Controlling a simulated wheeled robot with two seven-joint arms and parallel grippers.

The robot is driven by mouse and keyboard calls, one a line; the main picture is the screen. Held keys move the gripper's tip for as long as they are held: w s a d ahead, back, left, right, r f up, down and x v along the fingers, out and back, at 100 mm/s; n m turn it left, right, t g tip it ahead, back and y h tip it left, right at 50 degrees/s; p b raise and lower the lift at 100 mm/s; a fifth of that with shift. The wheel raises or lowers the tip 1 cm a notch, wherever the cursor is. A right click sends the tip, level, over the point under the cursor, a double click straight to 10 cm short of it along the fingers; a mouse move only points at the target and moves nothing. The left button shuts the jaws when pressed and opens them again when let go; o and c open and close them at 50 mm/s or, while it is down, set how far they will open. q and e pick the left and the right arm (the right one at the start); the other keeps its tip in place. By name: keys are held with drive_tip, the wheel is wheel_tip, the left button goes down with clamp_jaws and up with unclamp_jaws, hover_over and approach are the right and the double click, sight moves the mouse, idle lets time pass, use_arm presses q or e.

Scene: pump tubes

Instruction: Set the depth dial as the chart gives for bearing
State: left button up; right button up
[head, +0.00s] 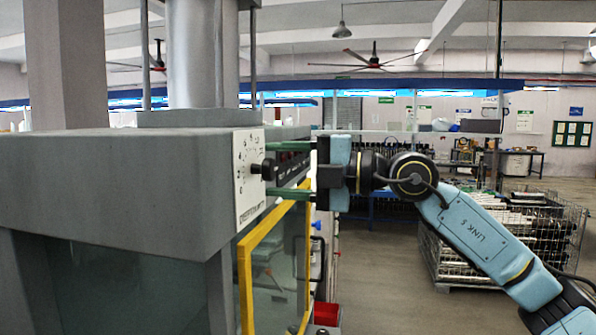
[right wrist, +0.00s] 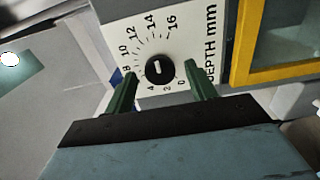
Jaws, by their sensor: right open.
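The depth dial is a black knob (right wrist: 160,70) on a white plate (right wrist: 205,25) printed with "DEPTH mm" and numbers from 0 to 16. It has a short white mark, but I cannot tell which number it points to. In the head view the knob (head: 264,168) sticks out from the plate (head: 247,185) on the grey machine. My right gripper (head: 272,169) is open, its green fingers on either side of the knob. In the right wrist view the gripper (right wrist: 160,76) also straddles it; contact cannot be told. No readable chart shows. My left gripper is out of view.
The grey machine housing (head: 120,175) fills the left. A yellow-framed guard (head: 246,290) hangs just below the dial plate. A wire cage of parts (head: 500,235) stands on the floor at the right, behind my right arm.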

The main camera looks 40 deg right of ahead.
drive_tip(key=b+v, duration=1)
drive_tip(key=v, duration=0.3)
drive_tip(key=shift+s, duration=0.2)
drive_tip(key=shift+d, duration=0.1)
